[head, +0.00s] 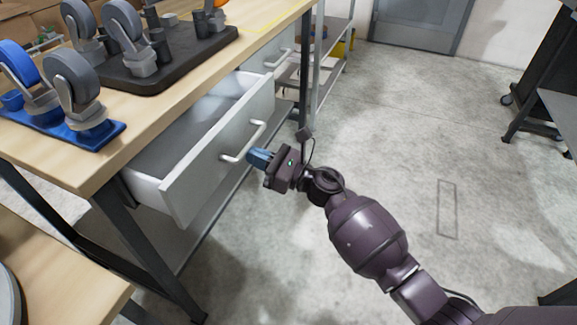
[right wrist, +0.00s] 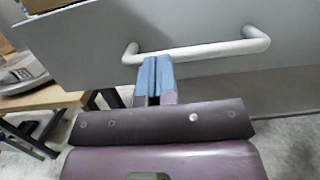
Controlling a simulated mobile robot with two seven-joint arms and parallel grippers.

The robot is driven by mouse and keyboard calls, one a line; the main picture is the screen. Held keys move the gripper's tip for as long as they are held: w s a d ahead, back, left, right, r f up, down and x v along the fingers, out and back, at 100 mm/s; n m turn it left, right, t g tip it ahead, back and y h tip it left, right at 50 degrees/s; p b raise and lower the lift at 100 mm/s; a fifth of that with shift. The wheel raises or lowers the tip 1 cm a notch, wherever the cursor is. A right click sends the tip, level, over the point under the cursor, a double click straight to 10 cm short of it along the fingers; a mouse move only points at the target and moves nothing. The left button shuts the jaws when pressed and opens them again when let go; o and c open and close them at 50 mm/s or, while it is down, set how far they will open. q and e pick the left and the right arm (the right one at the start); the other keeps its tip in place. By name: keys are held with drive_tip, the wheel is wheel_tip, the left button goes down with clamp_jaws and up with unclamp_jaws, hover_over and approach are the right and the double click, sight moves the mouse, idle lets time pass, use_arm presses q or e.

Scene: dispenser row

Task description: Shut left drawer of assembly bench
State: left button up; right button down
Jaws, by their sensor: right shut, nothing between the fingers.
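The left drawer (head: 217,160) of the assembly bench (head: 172,92) stands pulled out, and its inside looks empty in the head view. Its pale bar handle (head: 243,143) sits on the grey front panel. My right gripper (head: 254,158) is shut and empty, with its blue fingertips close to the handle on the outer side of the drawer. In the right wrist view the fingertips (right wrist: 155,72) point at the drawer front (right wrist: 190,28), just below the handle (right wrist: 195,52). I cannot tell whether they touch it. My left gripper is not in view.
Caster wheels stand on a black tray (head: 150,80) and a blue tray (head: 95,133) on the bench top. A second drawer (head: 270,55) farther along looks closed. A metal shelf rack (head: 330,50) stands beyond. Open concrete floor (head: 430,130) lies to the right.

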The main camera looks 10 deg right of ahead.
sight(218, 147)
drive_tip(key=b+x, duration=0.1)
drive_tip(key=x, duration=0.2)
drive_tip(key=f+x, duration=0.1)
drive_tip(key=x, duration=0.2)
drive_tip(key=f+b+x, duration=0.1)
drive_tip(key=x, duration=0.3)
drive_tip(key=shift+w+a+f+b, duration=0.15)
drive_tip(key=shift+w+b, duration=0.05)
drive_tip(key=shift+b, duration=0.1)
drive_tip(key=shift+w+a, duration=0.15)
drive_tip(key=shift+a, duration=0.15)
drive_tip(key=shift+w+a+r, duration=0.15)
drive_tip(key=shift+r, duration=0.15)
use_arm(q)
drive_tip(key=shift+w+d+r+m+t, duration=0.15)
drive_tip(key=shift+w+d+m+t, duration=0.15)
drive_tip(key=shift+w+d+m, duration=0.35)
use_arm(e)
drive_tip(key=shift+r, duration=0.15)
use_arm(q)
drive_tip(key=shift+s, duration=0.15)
use_arm(e)
drive_tip(key=shift+r, duration=0.1)
